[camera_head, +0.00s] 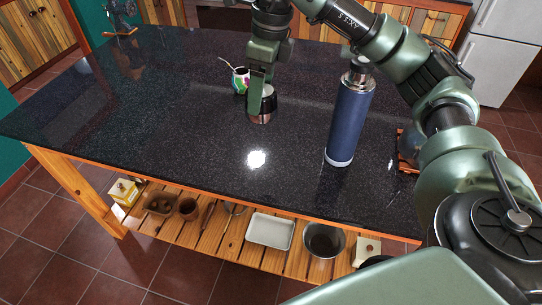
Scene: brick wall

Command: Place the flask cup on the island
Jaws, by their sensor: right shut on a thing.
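The island (130,110) is a table with a dark speckled top and a wooden frame. My right gripper (262,100) points down over the middle of the top, its arm coming in from the right. It is shut on the flask cup (261,116), a small silver and dark cup, at or just above the surface; I cannot tell if it touches. The blue flask (350,115) stands upright to the right of the cup, apart from it. My left gripper is not in view.
A colourful mate cup (240,80) with a straw stands just left of my right gripper. A wooden item (408,150) lies at the right, partly hidden by my arm. A slatted shelf below holds a white tray (270,231) and a metal bowl (324,241).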

